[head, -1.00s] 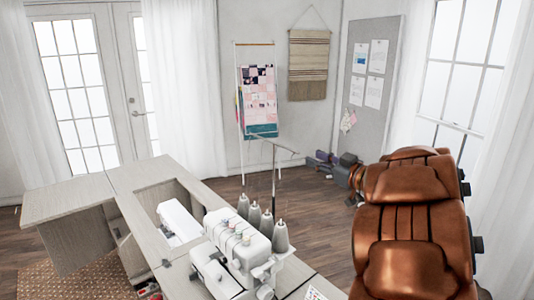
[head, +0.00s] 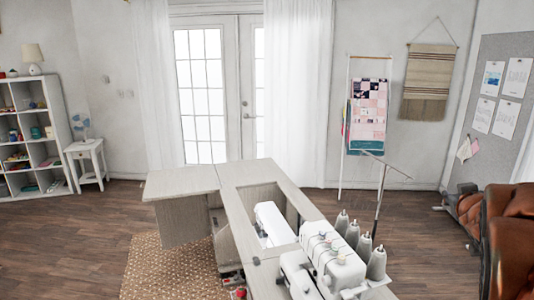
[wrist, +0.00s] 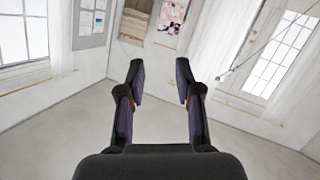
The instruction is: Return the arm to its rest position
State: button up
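My arm (head: 512,235), with brown, padded-looking links, reaches in from the right edge of the head view; much of it is cut off by the frame. My gripper (head: 447,205) is at its far end, low in front of the back wall and right of the sewing table. In the wrist view my gripper (wrist: 160,75) has its two dark fingers spread apart with nothing between them. Nothing touches the fingers.
The sewing table (head: 180,182) holds a white sewing machine (head: 272,224) and a serger (head: 330,262) with a tall thread stand (head: 380,200). A quilt rack (head: 368,110) stands at the wall. Wooden floor (head: 425,235) is clear between table and arm. A cube shelf (head: 32,125) stands far left.

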jog(key=s+a+f+g+y, duration=0.2)
jog(key=s+a+f+g, duration=0.3)
jog(key=s+a, duration=0.4)
jog(key=s+a+f+g+y, duration=0.2)
jog(key=s+a+f+g, duration=0.3)
jog(key=s+a, duration=0.5)
jog(key=s+a+f+n+g+y, duration=0.1)
jog(key=s+a+f+g, duration=0.4)
jog(key=s, duration=1.3)
jog(key=a+f+y, duration=0.1)
jog(key=a+f, duration=0.2)
jog(key=a, duration=0.1)
jog(key=shift+s+a+f+g, duration=0.2)
jog(key=shift+a+f+g, duration=0.1)
jog(key=shift+a+f, duration=0.05)
jog(key=shift+a, duration=0.15)
